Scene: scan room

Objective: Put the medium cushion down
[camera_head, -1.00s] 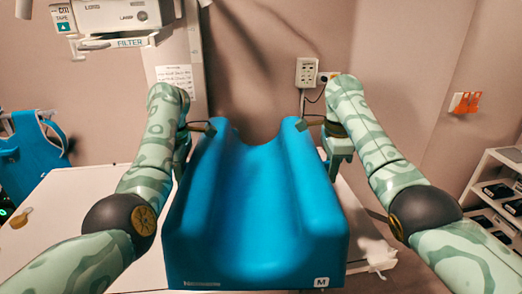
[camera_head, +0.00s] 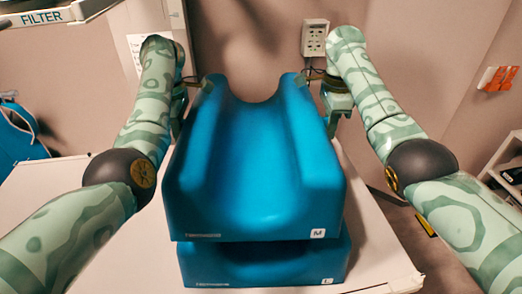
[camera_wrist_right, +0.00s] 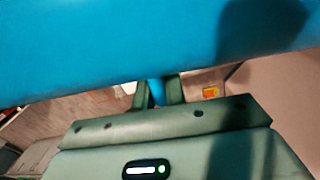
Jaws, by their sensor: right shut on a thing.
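The medium cushion (camera_head: 250,190) is a blue foam block with a trough and a white M label, in the middle of the head view. It is level, directly above the large blue cushion (camera_head: 265,268), labelled L. I cannot tell whether they touch. My right gripper (camera_head: 312,76) is at its far right corner, shut on its edge; in the right wrist view (camera_wrist_right: 156,90) blue foam shows between the fingers. My left gripper (camera_head: 198,84) is at the far left corner, with a finger over the edge; its jaw gap is hidden.
The large cushion is on a pale table (camera_head: 375,250), with bare surface on both sides. A wall socket (camera_head: 315,38) is behind. A blue chair-like thing (camera_head: 20,135) stands at the left, and shelves (camera_head: 508,165) at the right.

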